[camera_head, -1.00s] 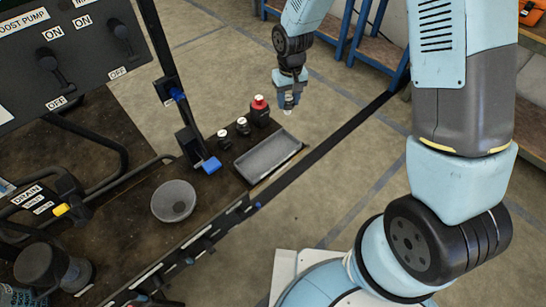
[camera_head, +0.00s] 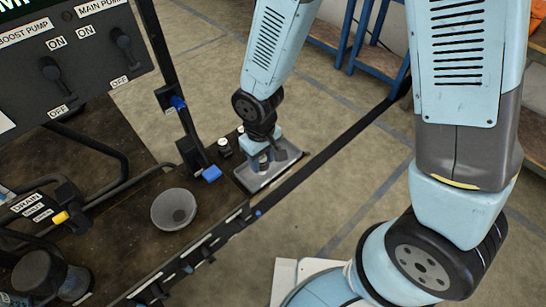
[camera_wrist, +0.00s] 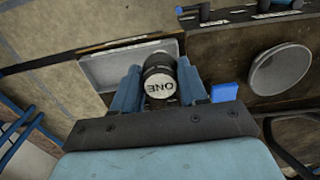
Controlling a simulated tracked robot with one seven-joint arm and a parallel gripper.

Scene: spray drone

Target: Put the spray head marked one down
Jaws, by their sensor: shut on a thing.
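The spray head marked ONE (camera_wrist: 159,88) is a dark cylinder with a pale end cap, seen end-on in the wrist view. My gripper (camera_wrist: 160,95) is shut on it, with a blue-grey finger on each side. In the head view my gripper (camera_head: 267,161) points down over the shallow grey tray (camera_head: 246,182), its fingertips at or just above the tray floor. The spray head is mostly hidden there by the fingers. I cannot tell whether it touches the tray. The tray also shows behind the fingers in the wrist view (camera_wrist: 100,70).
A black spray head with a pale top (camera_head: 224,147) stands just left of the tray, with another partly seen behind it. The bench edge lies close in front.

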